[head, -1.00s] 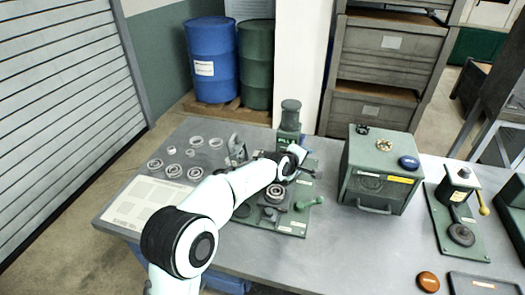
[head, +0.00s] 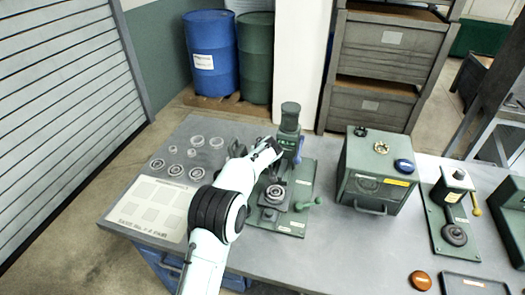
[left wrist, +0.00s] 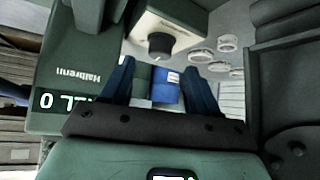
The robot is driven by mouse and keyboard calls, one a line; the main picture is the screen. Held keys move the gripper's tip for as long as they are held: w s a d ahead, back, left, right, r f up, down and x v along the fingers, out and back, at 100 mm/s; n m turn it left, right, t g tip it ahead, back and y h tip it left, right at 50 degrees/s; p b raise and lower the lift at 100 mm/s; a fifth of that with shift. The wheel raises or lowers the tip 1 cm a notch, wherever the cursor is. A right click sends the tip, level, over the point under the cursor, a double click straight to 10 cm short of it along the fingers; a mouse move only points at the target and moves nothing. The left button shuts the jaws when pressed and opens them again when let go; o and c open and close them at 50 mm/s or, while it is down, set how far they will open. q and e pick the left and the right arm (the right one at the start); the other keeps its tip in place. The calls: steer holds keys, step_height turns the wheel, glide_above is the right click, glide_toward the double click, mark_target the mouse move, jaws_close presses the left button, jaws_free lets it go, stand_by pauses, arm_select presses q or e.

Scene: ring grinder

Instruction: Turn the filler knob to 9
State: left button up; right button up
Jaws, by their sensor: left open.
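A dark round knob (left wrist: 160,43) with a small pale mark sits on a pale box face in the left wrist view. No number can be read there, and I cannot tell for sure that it is the filler knob. My left gripper (left wrist: 157,70) is open, with its two blue fingers apart and nothing between them. The knob appears beyond the gap between the fingertips, apart from them. In the head view my left gripper (head: 295,151) is beside the green mill column (head: 290,118); my arm hides part of the area left of the column.
Several rings (head: 175,170) lie on the table at the left, near a pale printed sheet (head: 150,208). The mill base (head: 296,222) has a green handle (head: 308,203). A green box machine (head: 375,185) stands to the right.

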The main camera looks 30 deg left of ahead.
arm_select(q)
steer(key=p+x, duration=0.1)
steer(key=x, duration=0.2)
steer(key=shift+w+a+f, duration=0.1)
steer(key=shift+w, duration=0.25)
steer(key=shift+w+a+f, duration=0.2)
steer(key=shift+f, duration=0.25)
arm_select(e)
steer(key=w+r, duration=0.2)
steer(key=shift+w+r, duration=0.25)
steer(key=shift+w, duration=0.1)
arm_select(q)
steer(key=shift+s, duration=0.1)
steer(key=c, duration=1)
steer(key=shift+m+t+h, duration=0.3)
steer(key=shift+m+h, duration=0.2)
steer(key=shift+m, duration=0.2)
steer(key=shift+c, duration=0.2)
